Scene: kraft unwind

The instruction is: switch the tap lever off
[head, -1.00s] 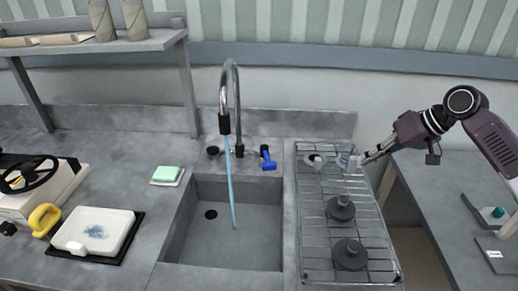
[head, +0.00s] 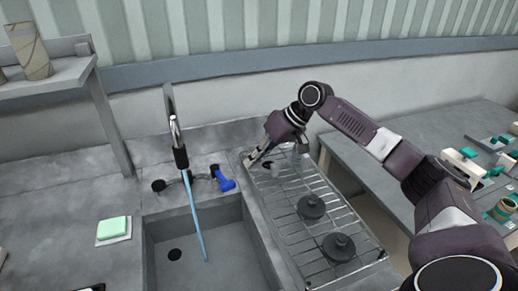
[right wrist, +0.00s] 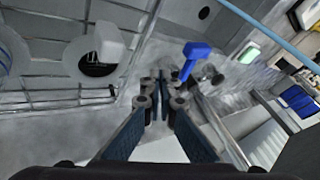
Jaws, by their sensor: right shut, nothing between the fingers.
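The blue tap lever (head: 224,179) sits at the right of the tap's base, behind the sink. It also shows in the right wrist view (right wrist: 193,60), just beyond the fingertips. The tall tap (head: 179,150) has a dark spout, and a thin blue stream of water (head: 197,225) runs from it into the sink (head: 155,262). My right gripper (head: 250,163) is shut and empty, above the rack's back left corner, to the right of the lever and apart from it. Its fingers (right wrist: 160,97) show close together in the wrist view. My left gripper is out of view.
A wire rack (head: 290,207) with dark round items stands right of the sink, under my right arm. A dark knob (head: 158,186) is left of the tap base. A green sponge (head: 113,228) lies on the left counter. A shelf post (head: 110,125) rises behind it.

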